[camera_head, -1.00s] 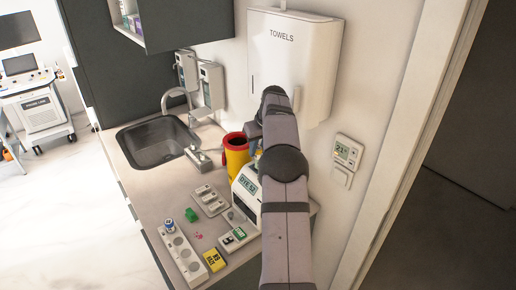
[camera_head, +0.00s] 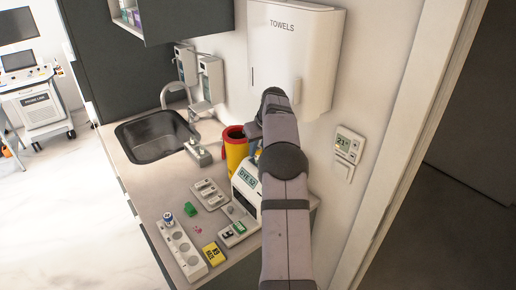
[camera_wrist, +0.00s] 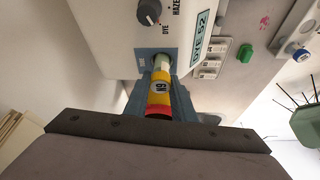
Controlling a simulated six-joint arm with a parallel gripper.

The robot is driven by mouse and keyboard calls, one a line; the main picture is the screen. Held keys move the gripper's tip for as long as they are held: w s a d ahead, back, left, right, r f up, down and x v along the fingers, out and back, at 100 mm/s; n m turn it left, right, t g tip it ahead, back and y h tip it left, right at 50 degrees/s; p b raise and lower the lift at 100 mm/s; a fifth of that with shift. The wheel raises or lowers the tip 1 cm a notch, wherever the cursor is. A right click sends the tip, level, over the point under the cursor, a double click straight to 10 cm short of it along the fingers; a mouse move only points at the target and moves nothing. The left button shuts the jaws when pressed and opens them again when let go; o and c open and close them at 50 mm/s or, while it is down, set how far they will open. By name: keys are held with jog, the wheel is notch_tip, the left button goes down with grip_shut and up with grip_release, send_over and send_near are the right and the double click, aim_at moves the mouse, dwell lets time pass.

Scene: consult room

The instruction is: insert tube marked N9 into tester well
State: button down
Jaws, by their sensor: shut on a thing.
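The tester (camera_head: 246,190) is a white box on the counter with a display reading about "DYE 52"; in the wrist view its white face (camera_wrist: 108,30) shows a dial marked DYE and HAZE. The tube's pale far end meets the well (camera_wrist: 153,55) in a blue-grey surround on the tester. It looks lined up at the mouth or partly inside; the depth is hidden. In the head view my arm hides the gripper and tube.
A yellow and red bin (camera_head: 236,155) stands beside the tester. A sink (camera_head: 155,138) is farther back; a towel dispenser (camera_head: 290,60) hangs above.

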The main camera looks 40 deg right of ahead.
jog(key=shift+f, duration=0.4)
jog(key=c, duration=1.4)
grip_release()
jog(key=b+v, duration=0.3)
jog(key=v, duration=0.4)
jog(key=shift+r, duration=0.2)
jog(key=shift+a, duration=0.1)
